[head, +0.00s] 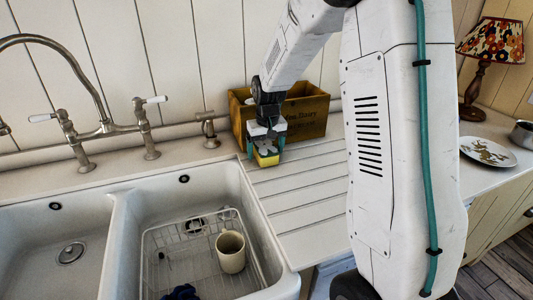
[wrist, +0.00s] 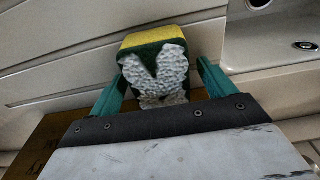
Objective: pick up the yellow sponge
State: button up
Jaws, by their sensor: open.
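The yellow sponge (head: 267,160) is at the back of the ribbed drainboard, in front of the wooden box. In the wrist view the sponge (wrist: 150,37) shows a yellow layer, dark green parts and a white, bumpy patch facing me. My gripper (head: 264,150) points down over it in the head view. In the wrist view its teal fingers (wrist: 165,78) are open, one on either side of the sponge. I cannot tell whether either finger touches it. The sponge's underside is hidden.
The wooden box (head: 306,117) stands close behind my gripper. A double sink (head: 118,225) lies to the left, with a wire rack and a cream mug (head: 230,251) in its right basin. A tap (head: 100,125) rises behind it. A plate (head: 488,152) and lamp (head: 488,62) are at right.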

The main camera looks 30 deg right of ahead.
aim_at(265, 146)
jog(key=c, duration=1)
jog(key=shift+c, duration=0.2)
jog(key=shift+r, duration=0.1)
jog(key=shift+r, duration=0.55)
notch_tip(265, 146, up, 2)
jog(key=shift+r, duration=0.2)
jog(key=s+a, duration=0.1)
jog(key=s, duration=0.4)
jog(key=s+a+r, duration=0.1)
jog(key=s, duration=0.4)
jog(key=s+a, duration=0.1)
jog(key=s, duration=0.4)
jog(key=shift+r, duration=0.2)
jog(key=shift+s, duration=0.35)
